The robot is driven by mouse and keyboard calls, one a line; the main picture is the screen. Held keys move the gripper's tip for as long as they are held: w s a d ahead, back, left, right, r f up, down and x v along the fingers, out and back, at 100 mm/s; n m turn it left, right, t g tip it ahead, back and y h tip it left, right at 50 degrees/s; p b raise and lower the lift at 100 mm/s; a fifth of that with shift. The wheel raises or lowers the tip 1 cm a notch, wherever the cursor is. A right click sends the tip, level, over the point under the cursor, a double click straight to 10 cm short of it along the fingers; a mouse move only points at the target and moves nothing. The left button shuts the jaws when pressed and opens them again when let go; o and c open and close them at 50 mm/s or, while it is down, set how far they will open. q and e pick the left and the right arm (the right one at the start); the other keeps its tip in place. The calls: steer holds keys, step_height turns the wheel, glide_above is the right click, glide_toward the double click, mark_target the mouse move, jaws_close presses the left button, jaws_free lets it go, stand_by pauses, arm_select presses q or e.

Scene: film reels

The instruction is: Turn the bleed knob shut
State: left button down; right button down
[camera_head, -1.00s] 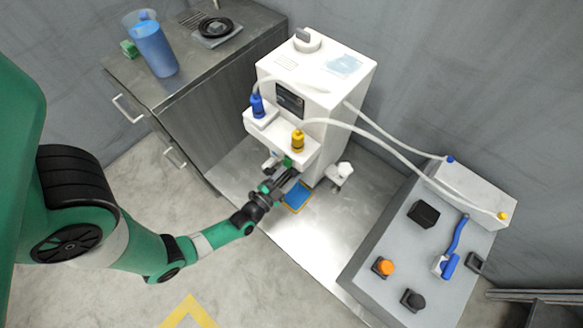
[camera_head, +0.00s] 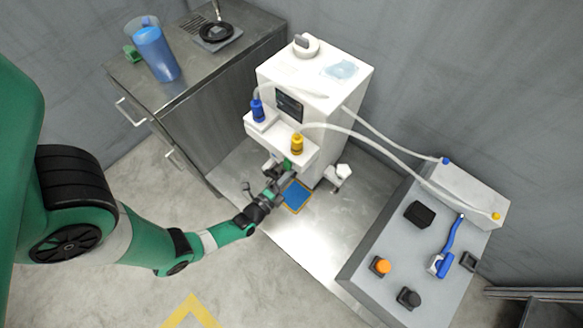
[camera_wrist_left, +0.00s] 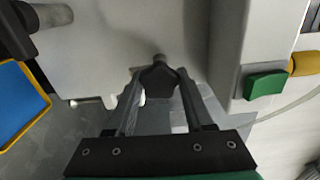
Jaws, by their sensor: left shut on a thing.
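The bleed knob appears to be the small dark lobed knob (camera_wrist_left: 158,82) on a short stem on the white machine (camera_wrist_left: 120,35), seen in the left wrist view. My left gripper (camera_wrist_left: 160,86) has its two fingers on either side of this knob and is shut on it. In the head view, my left gripper (camera_head: 277,186) is low at the front of the white machine (camera_head: 322,95). The knob cannot be made out there, hidden by the gripper and machine. My right gripper is in neither view.
A green part (camera_wrist_left: 266,85) juts from the machine right of the fingers. A blue pad with an orange edge (camera_head: 297,195) lies below the machine. Two hoses run to a white box (camera_head: 468,190) on the right bench. A metal cabinet (camera_head: 185,75) stands at left.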

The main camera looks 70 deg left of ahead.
arm_select(q)
steer(key=shift+m, duration=0.8)
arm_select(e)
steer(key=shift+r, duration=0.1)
arm_select(q)
steer(key=shift+c, duration=1.4)
jaws_free()
